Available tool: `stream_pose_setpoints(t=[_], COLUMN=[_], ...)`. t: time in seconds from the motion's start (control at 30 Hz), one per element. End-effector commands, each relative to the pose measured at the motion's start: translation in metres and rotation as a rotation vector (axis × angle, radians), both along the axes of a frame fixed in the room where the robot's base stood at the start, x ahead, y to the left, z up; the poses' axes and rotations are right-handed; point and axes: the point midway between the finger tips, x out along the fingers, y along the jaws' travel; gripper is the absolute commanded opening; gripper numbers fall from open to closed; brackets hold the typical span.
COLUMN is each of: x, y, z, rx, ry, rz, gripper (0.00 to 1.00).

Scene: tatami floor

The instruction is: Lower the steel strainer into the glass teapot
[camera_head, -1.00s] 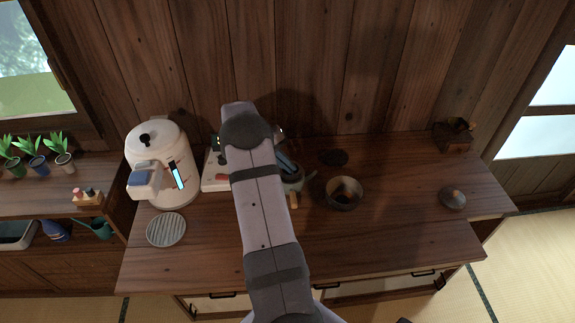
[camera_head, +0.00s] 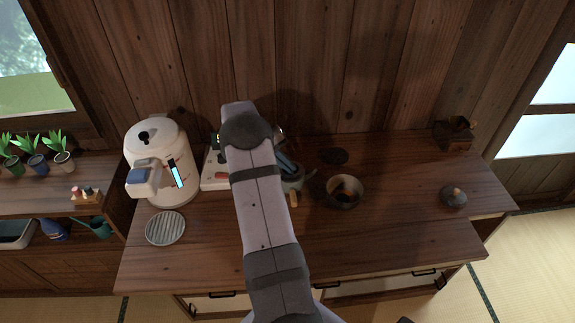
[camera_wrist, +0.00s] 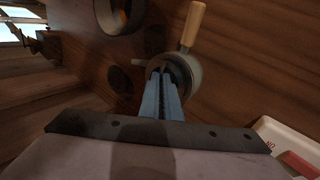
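The teapot (camera_head: 292,185) stands on the counter, mostly hidden behind my arm in the head view; its spout and a bit of wooden handle show. In the wrist view the teapot (camera_wrist: 192,72) is seen from above, with its wooden handle (camera_wrist: 193,24) pointing up the picture. My gripper (camera_wrist: 167,72) has its blue fingers close together, with tips at the pot's mouth. They appear shut on the steel strainer (camera_wrist: 178,62), of which only a dark grey rim shows at the mouth. How deep it sits is hidden by the fingers.
A metal bowl (camera_head: 345,192) stands right of the teapot, with a dark round disc (camera_head: 333,157) behind it. A white kettle (camera_head: 158,165), a white-and-red device (camera_head: 214,172) and a round slatted mat (camera_head: 165,228) are left. A lid (camera_head: 453,196) lies right. The counter's front right is clear.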

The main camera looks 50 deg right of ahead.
Motion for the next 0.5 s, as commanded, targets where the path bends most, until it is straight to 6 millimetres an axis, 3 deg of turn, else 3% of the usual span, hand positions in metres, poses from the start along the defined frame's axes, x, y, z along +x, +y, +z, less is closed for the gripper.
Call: stream_pose_setpoints(t=[0.43,0.5], x=[0.0000,0.0000], y=[0.0000,0.0000], z=[-0.0029,-0.0029], rx=[0.000,0.000], ry=[0.000,0.000], rz=[0.000,0.000], gripper=[0.00,0.15])
